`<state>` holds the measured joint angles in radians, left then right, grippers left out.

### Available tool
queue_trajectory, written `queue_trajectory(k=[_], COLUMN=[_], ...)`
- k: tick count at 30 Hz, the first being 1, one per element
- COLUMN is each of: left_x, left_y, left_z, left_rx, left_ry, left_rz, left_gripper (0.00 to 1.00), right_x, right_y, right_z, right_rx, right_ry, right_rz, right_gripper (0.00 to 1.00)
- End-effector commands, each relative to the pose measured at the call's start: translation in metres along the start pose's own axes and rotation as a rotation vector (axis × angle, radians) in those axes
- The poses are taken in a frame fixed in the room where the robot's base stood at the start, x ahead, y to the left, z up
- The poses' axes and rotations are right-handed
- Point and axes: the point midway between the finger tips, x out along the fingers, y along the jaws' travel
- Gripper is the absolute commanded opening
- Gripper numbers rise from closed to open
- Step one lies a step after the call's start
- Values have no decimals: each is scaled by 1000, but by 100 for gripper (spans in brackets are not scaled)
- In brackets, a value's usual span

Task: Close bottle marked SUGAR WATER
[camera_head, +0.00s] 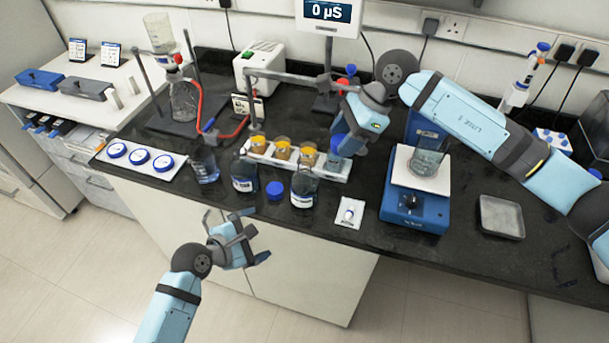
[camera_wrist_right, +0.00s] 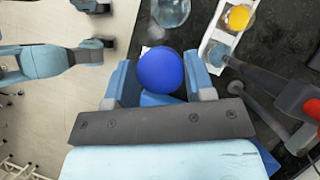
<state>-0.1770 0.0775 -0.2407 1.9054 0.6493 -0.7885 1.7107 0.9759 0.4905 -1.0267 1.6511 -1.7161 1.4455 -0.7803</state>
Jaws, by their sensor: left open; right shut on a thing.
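Two clear glass bottles stand near the bench's front edge, a left one (camera_head: 243,172) and a right one (camera_head: 304,186). Both look uncapped, and their labels are too small to read, so I cannot tell which is marked SUGAR WATER. A blue screw cap (camera_head: 275,190) lies on the bench between them. My right gripper (camera_head: 343,140) is above the bench, right of the bottles, shut on a round blue cap (camera_wrist_right: 160,70) in the right wrist view. My left gripper (camera_head: 255,237) is open and empty in front of the bench edge, below the bottles.
A small white card (camera_head: 349,212) and blue stirrer (camera_head: 415,209) with a beaker (camera_head: 427,160) are to the right. A stand with red-clamped glassware is behind.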

Motion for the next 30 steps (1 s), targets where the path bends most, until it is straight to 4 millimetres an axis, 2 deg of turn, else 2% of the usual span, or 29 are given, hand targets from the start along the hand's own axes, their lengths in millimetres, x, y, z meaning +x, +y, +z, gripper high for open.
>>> queue_trajectory(k=[1, 3, 9, 13, 23, 26, 30], left_x=[-2, -1, 2, 2, 3, 8, 26], left_y=[22, 39, 66, 71, 70, 71, 70], left_z=[20, 35, 63, 68, 68, 69, 72], left_rx=[-122, -287, -584, -649, -654, -654, -655], left_ry=[-33, -71, -135, -146, -147, -148, -148], left_rz=[-9, -31, -91, -106, -107, -106, -107], left_gripper=[100, 100, 100, 100, 100, 100, 100], right_x=[0, 10, 29, 34, 34, 34, 34], right_y=[-6, -11, -18, -20, -19, -19, -19], right_z=[21, 37, 62, 67, 66, 66, 66], right_rx=[-50, -113, -226, -250, -251, -251, -250], right_ry=[0, 1, 1, -1, -1, -1, -1], right_rz=[29, 66, 130, 143, 144, 144, 143], right_gripper=[27, 27, 27, 27, 27, 27, 27])
